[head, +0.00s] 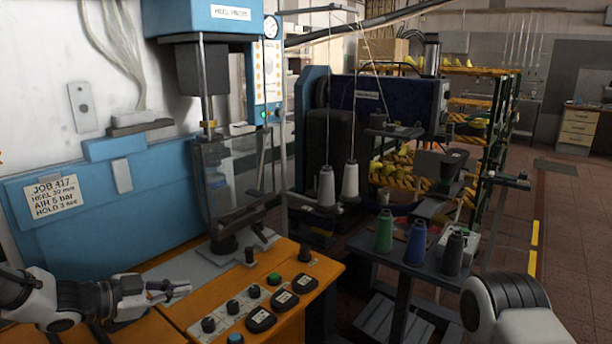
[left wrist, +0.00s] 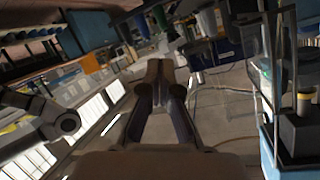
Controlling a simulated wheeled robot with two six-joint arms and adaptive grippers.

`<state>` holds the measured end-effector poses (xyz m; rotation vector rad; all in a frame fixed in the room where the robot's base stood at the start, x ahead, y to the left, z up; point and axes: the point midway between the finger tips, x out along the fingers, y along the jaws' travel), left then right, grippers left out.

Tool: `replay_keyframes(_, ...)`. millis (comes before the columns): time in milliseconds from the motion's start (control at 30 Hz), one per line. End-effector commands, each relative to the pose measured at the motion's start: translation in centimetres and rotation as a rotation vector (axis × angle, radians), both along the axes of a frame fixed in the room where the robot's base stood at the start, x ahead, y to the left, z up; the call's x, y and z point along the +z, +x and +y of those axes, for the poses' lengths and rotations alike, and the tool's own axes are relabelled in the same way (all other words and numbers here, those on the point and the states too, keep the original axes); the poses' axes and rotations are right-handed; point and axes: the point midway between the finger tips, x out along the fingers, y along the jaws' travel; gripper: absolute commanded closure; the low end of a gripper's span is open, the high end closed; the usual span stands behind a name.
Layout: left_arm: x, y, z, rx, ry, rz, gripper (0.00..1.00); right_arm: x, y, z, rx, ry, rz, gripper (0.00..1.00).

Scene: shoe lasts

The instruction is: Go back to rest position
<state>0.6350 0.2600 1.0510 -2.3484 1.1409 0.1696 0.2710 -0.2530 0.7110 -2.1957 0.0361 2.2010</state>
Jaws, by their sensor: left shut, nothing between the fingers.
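My left gripper (head: 172,289) is at the lower left of the head view, over the left part of the orange console (head: 320,272). Its fingers are closed together with nothing between them. In the left wrist view the closed fingers (left wrist: 158,75) point away from the camera, and no held object shows. At the lower right of the head view a white and black part of my right arm shows. The right gripper is outside both views.
A blue heel press (head: 222,18) stands behind the console, which carries several knobs and buttons. Thread cones, including a green one (head: 384,232) and a blue one (head: 416,243), stand on a dark stand to the right. Open tiled floor (head: 570,220) lies at the far right.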

Motion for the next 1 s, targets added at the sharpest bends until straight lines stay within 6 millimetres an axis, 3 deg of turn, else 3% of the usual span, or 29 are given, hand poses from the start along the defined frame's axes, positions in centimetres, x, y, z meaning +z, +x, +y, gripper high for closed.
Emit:
replay_keyframes(267,-10.3,-3.8,-3.7,-0.018,0.013,0.244,1.00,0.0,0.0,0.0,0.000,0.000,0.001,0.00)
replay_keyframes(367,-15.5,-6.7,-5.4,0.019,0.003,0.392,1.00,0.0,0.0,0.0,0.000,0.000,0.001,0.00)
replay_keyframes(467,-21.9,-11.4,-7.1,0.106,-0.003,0.603,1.00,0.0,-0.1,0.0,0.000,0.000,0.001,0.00)
replay_keyframes(567,-28.2,-18.2,-8.0,0.258,0.015,0.849,1.00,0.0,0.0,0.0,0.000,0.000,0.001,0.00)
replay_keyframes(600,-30.3,-21.2,-8.0,0.334,0.034,0.945,1.00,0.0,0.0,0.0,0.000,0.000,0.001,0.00)
replay_keyframes(700,-34.0,-29.2,-6.8,0.573,0.114,1.163,1.00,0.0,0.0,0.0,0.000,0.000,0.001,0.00)
replay_keyframes(800,-34.6,-34.4,-4.1,0.841,0.199,1.279,1.00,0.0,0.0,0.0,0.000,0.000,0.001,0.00)
replay_keyframes(900,-34.0,-36.3,-1.7,1.035,0.227,1.309,1.00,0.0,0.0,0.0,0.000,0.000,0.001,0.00)
replay_keyframes(1000,-34.0,-36.6,-0.7,1.115,0.234,1.308,1.00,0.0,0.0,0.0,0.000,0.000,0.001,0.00)
